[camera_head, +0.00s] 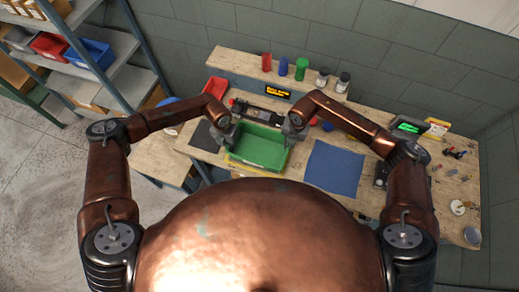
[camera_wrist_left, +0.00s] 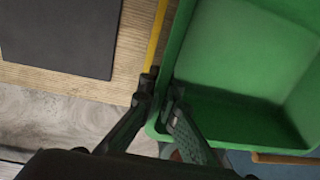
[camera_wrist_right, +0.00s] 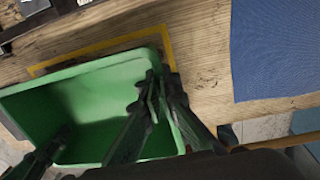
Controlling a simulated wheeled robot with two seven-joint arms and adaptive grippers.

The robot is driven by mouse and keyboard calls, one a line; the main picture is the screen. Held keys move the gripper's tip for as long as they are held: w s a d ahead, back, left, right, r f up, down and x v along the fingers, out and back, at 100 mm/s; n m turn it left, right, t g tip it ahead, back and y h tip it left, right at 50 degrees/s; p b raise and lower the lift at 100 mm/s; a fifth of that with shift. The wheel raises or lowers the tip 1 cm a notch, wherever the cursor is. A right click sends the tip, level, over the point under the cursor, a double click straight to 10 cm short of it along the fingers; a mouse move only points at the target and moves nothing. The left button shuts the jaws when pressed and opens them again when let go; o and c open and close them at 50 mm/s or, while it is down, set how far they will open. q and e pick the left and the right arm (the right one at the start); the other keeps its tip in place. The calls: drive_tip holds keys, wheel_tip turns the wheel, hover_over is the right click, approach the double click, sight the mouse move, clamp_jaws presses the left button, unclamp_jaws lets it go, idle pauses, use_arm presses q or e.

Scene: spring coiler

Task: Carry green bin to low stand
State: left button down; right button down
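The green bin (camera_head: 262,148) is an open, empty-looking tray at the front of the workbench, between my two grippers. Its front part reaches past the bench's front edge; I cannot tell how high it is off the bench. My left gripper (camera_head: 228,136) is closed on the bin's left wall, one finger inside and one outside, as the left wrist view (camera_wrist_left: 162,88) shows. My right gripper (camera_head: 294,132) grips the opposite wall the same way in the right wrist view (camera_wrist_right: 162,80). A lower wooden surface (camera_head: 160,158), possibly the low stand, is left of the bench, partly behind my left arm.
A yellow outline (camera_wrist_right: 100,45) on the bench borders the bin. A blue mat (camera_head: 335,168) lies to its right and a dark mat (camera_head: 206,136) to its left. A red bin (camera_head: 216,87) and coloured cylinders (camera_head: 283,66) stand behind. Shelving (camera_head: 118,60) is at left, with open floor (camera_head: 40,170) below.

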use_arm(q)
drive_tip(key=shift+r, duration=0.15)
use_arm(e)
drive_tip(key=shift+r, duration=0.2)
